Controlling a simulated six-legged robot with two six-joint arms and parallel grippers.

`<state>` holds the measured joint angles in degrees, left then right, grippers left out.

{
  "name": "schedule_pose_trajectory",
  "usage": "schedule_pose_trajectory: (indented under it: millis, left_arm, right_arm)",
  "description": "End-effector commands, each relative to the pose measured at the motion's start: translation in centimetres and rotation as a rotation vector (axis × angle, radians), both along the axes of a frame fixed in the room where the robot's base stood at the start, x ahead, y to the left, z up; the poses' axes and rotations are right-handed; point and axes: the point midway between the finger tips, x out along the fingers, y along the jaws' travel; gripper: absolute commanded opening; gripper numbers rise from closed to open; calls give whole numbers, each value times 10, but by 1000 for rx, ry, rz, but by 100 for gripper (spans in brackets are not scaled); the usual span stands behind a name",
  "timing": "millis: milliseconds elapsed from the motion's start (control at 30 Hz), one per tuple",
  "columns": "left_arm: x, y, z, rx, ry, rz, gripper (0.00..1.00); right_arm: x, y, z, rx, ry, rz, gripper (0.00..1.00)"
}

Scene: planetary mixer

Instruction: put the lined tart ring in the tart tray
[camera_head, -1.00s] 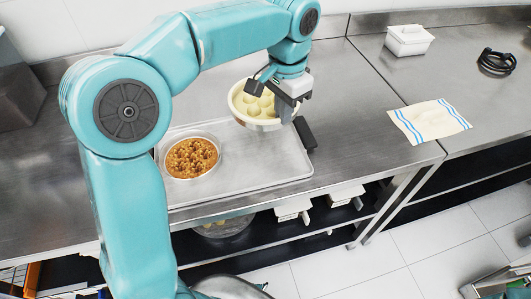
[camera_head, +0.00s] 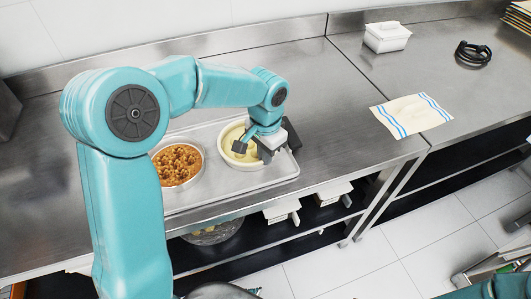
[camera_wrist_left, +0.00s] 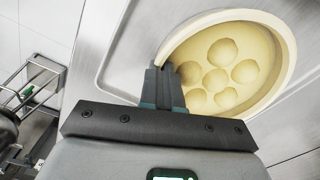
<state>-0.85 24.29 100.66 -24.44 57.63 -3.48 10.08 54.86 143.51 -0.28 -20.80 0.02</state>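The lined tart ring (camera_head: 228,158) is a round ring with pale dough and several pale balls inside. It appears to rest level in the right half of the metal tart tray (camera_head: 215,195). My left gripper (camera_head: 252,150) is at the ring's right side, its fingers closed on the rim. In the left wrist view, the fingers (camera_wrist_left: 163,88) sit close together at the left edge of the ring (camera_wrist_left: 285,50). Contact between ring and tray is partly hidden by the gripper. My right gripper is out of view.
A nut-filled tart (camera_head: 178,164) sits in the tray left of the ring. Counter between tray and towel is clear.

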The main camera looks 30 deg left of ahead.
Motion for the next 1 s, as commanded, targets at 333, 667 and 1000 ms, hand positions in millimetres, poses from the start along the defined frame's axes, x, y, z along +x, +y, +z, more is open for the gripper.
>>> schedule_pose_trajectory:
  millis: [333, 667, 1000]
  left_arm:
    - [0, 0, -3, 0, 0, 0, 28]
    - [0, 0, 5, 1, -1, 0, 28]
    - [1, -1, 78, 0, -4, -1, 28]
  right_arm:
    - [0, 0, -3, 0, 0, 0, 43]
    - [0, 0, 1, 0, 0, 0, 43]
    - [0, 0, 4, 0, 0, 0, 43]
